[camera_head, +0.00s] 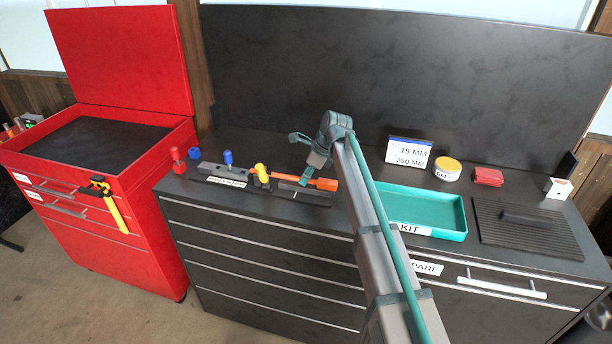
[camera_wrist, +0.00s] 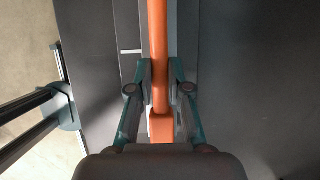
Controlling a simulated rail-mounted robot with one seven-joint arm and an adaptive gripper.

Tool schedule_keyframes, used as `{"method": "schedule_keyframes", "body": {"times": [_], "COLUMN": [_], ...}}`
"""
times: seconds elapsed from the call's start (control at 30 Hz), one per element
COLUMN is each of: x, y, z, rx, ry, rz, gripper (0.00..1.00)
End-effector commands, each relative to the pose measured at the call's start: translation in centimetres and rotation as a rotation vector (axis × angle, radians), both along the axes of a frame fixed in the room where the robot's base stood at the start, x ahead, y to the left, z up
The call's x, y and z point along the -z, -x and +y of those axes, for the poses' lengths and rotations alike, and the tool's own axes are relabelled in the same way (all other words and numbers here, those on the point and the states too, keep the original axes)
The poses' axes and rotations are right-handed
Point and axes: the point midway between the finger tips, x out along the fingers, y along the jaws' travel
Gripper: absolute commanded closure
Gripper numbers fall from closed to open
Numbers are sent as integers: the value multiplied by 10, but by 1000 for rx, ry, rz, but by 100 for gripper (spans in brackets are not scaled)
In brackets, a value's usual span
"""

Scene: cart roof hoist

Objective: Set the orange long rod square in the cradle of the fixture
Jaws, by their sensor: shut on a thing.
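The orange long rod (camera_wrist: 158,35) runs straight up the wrist view, between the two fingers of my gripper (camera_wrist: 160,88), which is shut on it. Its near end is thicker and squared. In the head view the rod (camera_head: 325,184) shows on both sides of my gripper (camera_head: 305,178), low over the cabinet top. A dark block with a white line (camera_head: 303,195) lies just in front of the rod; it looks like the fixture. In the wrist view this block (camera_wrist: 130,75) lies under the rod. I cannot tell whether the rod touches it, and no cradle shows clearly.
Left of the rod are a yellow-topped piece (camera_head: 261,171), a grey block (camera_head: 213,169), blue knobs and a red piece (camera_head: 178,158). To the right are a teal tray (camera_head: 425,207), a label stand (camera_head: 408,153), a round tin (camera_head: 447,170) and a ribbed dark mat (camera_head: 525,230).

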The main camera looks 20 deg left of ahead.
Motion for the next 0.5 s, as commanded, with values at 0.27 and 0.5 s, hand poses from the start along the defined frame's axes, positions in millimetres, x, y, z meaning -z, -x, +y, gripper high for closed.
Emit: {"method": "schedule_keyframes", "body": {"times": [0.27, 0.5], "x": [0, 0], "y": [0, 0], "z": [0, 0], "rx": [0, 0], "ry": [-1, 0], "rz": [-1, 0], "gripper": [100, 53]}}
